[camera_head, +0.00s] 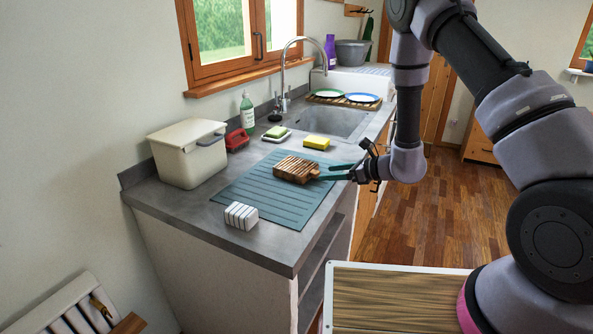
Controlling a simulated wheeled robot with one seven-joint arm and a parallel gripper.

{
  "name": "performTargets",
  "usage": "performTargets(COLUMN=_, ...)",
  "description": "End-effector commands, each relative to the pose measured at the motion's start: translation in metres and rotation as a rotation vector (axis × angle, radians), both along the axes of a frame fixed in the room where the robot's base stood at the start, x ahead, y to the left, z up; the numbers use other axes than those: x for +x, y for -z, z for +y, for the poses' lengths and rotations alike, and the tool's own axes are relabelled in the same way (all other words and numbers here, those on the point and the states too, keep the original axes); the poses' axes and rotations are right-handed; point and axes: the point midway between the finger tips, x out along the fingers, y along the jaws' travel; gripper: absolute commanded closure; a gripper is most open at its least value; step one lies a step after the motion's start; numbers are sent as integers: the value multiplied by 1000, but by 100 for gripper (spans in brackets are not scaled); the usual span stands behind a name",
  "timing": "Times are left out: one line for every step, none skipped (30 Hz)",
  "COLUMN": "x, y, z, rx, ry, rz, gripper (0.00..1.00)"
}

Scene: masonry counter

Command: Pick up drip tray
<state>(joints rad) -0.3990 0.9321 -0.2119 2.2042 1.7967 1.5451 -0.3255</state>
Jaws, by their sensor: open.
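A brown slatted wooden block-like piece (297,169) lies on the ribbed blue-green draining mat (249,188). I cannot tell for certain which piece is the drip tray; this slatted one is closest to my gripper. My gripper (328,172) reaches in from the right, low over the mat's right side. Its two blue-green fingers are open and point left at the slatted piece's right end. I cannot tell whether they touch it. A small white piece with dark stripes (241,215) stands at the mat's near left edge.
A cream lidded bin (188,153), red object (237,140), green bottle (247,112), sponge on a white dish (275,138) and yellow sponge (316,143) line the grey counter (179,204). Behind are the sink (335,122) and plates on a wooden rack (345,103). The near mat is clear.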

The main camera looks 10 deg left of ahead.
Motion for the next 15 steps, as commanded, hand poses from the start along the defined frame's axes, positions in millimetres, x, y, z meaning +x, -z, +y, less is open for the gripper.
performTargets(x=3, y=4, z=7, rx=-1, ry=-4, rz=0, gripper=30)
performTargets(x=6, y=7, z=11, rx=-1, ry=-4, rz=1, gripper=30)
performTargets(x=9, y=9, z=16, rx=-1, ry=-5, rz=-1, gripper=30)
performTargets(x=12, y=11, z=19, rx=-1, ry=-5, rz=-1, gripper=30)
performTargets(x=13, y=13, z=23, rx=-1, ry=-4, rz=0, gripper=30)
performTargets(x=15, y=15, z=27, rx=-1, ry=-4, rz=1, gripper=30)
performTargets(x=17, y=16, z=29, rx=-1, ry=-4, rz=1, gripper=30)
performTargets(x=18, y=16, z=31, rx=0, ry=-3, rz=0, gripper=30)
performTargets(x=19, y=17, z=33, rx=0, ry=-2, rz=0, gripper=30)
performTargets(x=20, y=17, z=34, rx=1, ry=-1, rz=-1, gripper=30)
performTargets(x=20, y=18, z=35, rx=1, ry=-1, rz=-1, gripper=30)
performTargets(x=21, y=18, z=35, rx=1, ry=-1, rz=-1, gripper=30)
performTargets(x=21, y=18, z=35, rx=1, ry=0, rz=0, gripper=30)
performTargets(x=21, y=18, z=35, rx=0, ry=0, rz=0, gripper=30)
performTargets(x=20, y=18, z=35, rx=0, ry=0, rz=0, gripper=30)
